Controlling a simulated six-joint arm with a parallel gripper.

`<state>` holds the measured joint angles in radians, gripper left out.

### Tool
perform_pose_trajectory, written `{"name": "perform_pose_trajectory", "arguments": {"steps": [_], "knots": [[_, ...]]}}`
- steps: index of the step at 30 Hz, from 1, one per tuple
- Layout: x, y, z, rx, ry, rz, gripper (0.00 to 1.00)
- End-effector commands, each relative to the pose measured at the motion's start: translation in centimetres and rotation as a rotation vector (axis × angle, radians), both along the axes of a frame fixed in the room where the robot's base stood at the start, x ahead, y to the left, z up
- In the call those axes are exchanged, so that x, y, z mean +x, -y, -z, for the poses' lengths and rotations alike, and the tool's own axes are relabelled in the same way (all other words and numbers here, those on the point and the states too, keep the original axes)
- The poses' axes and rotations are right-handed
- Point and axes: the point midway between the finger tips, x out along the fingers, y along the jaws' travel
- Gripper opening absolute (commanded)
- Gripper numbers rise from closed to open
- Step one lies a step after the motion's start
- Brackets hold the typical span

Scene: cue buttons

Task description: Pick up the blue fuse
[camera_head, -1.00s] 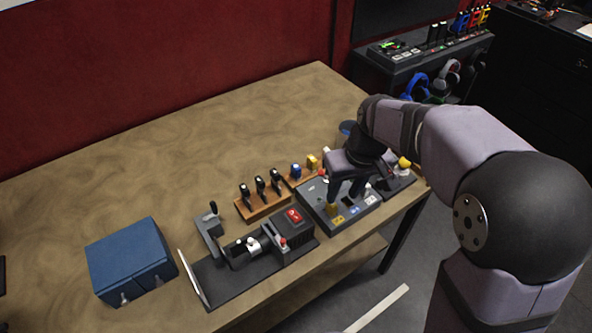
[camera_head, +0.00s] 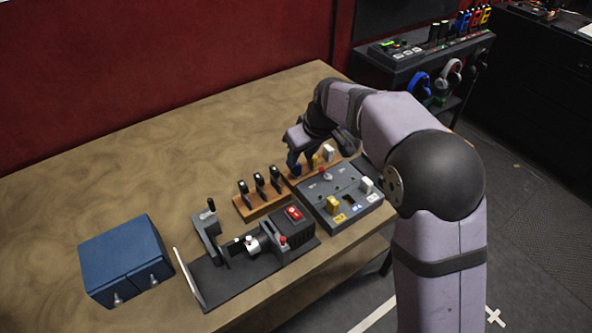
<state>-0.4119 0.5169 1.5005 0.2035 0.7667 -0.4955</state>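The blue fuse (camera_head: 293,166) is at the left end of the small wooden rack (camera_head: 304,180), mostly covered by my gripper (camera_head: 298,162). My gripper points down over that end of the rack, right at the blue fuse. Whether its fingers are open or shut on the fuse cannot be made out. A yellow fuse (camera_head: 315,161) and a white fuse (camera_head: 328,153) stand to the right in the same rack.
A dark fuse panel (camera_head: 345,218) with a yellow fuse (camera_head: 333,204) and a white one (camera_head: 366,185) is in front of the rack. Black levers on a wooden block (camera_head: 262,205), a clamp device (camera_head: 240,275) and a blue box (camera_head: 125,260) lie left. The table's back is clear.

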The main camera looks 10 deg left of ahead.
Motion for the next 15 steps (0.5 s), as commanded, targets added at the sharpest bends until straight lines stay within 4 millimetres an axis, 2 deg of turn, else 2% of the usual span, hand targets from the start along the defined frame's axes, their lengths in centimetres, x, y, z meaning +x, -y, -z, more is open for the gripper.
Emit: {"name": "perform_pose_trajectory", "arguments": {"steps": [5,15], "knots": [[0.1,-0.3,0.6,-0.001,-0.002,0.000,0.36],[1.0,-1.4,4.2,-0.002,-0.002,0.000,0.36]]}}
